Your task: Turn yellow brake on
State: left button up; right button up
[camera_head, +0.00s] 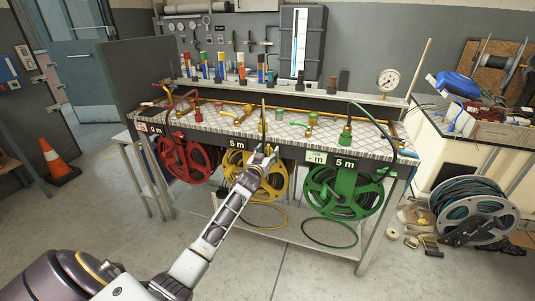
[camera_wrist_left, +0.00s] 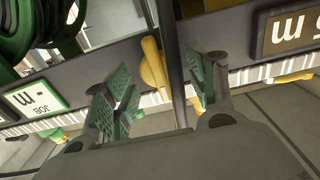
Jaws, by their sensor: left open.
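The yellow hose reel (camera_head: 275,185) hangs under the front of the bench, between the red and green reels. My left gripper (camera_head: 265,154) is in front of its upper part, just below the bench's front edge, and hides some of it. A thin upright lever or rod (camera_head: 263,117) stands above the gripper at that edge. In the left wrist view my left gripper (camera_wrist_left: 165,97) is open. A yellow piece (camera_wrist_left: 152,66), possibly the yellow brake, shows between its fingers beside a dark rod (camera_wrist_left: 171,60). I cannot tell whether a finger touches it. My right gripper is out of view.
The red reel (camera_head: 186,160) and green reel (camera_head: 345,193) hang on either side. Valves and fittings lie on the bench top (camera_head: 218,128). A gauge (camera_head: 389,80) stands at the right end. An orange cone (camera_head: 58,165) is at left. The floor in front is clear.

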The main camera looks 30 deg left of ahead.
pick_arm(q)
jog(key=shift+w, duration=0.1)
jog(key=c, duration=1)
